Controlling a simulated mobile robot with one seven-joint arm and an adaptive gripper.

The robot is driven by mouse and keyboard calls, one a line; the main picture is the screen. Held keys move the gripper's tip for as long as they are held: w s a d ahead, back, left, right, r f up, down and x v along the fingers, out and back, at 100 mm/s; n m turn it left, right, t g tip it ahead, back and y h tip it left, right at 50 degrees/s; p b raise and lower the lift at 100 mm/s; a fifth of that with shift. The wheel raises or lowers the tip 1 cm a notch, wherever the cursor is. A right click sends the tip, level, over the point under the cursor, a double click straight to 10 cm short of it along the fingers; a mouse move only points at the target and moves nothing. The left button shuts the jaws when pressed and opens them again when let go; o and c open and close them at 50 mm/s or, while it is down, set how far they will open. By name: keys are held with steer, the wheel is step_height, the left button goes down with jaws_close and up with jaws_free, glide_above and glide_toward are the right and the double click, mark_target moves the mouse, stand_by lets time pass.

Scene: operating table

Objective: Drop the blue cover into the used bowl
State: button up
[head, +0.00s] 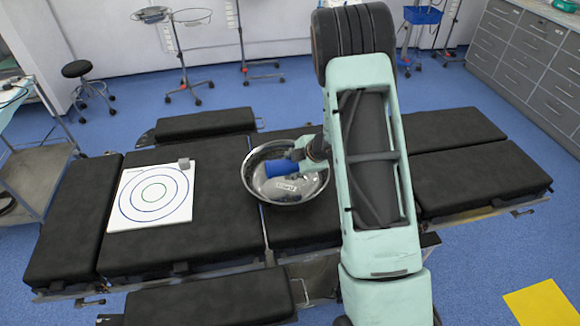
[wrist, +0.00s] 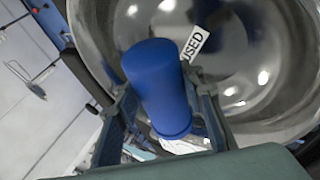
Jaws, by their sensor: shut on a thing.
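The blue cover (head: 281,176) is a blue cylinder held in my gripper (head: 300,158). In the wrist view the cover (wrist: 158,88) sits between the two fingers of my gripper (wrist: 160,105), which are shut on it. The used bowl (head: 250,163) is a shiny metal bowl on the black operating table. Its white label reading "USED" shows in the wrist view, and the bowl (wrist: 265,55) fills much of the area behind the cover.
The black operating table (head: 225,215) is bare between board and bowl. My arm covers the area right of the bowl.

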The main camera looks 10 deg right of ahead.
mark_target(290, 161)
steer(key=o, duration=1.1)
steer(key=shift+r, duration=0.15)
step_height(290, 161, up, 7)
steer(key=p, duration=0.6)
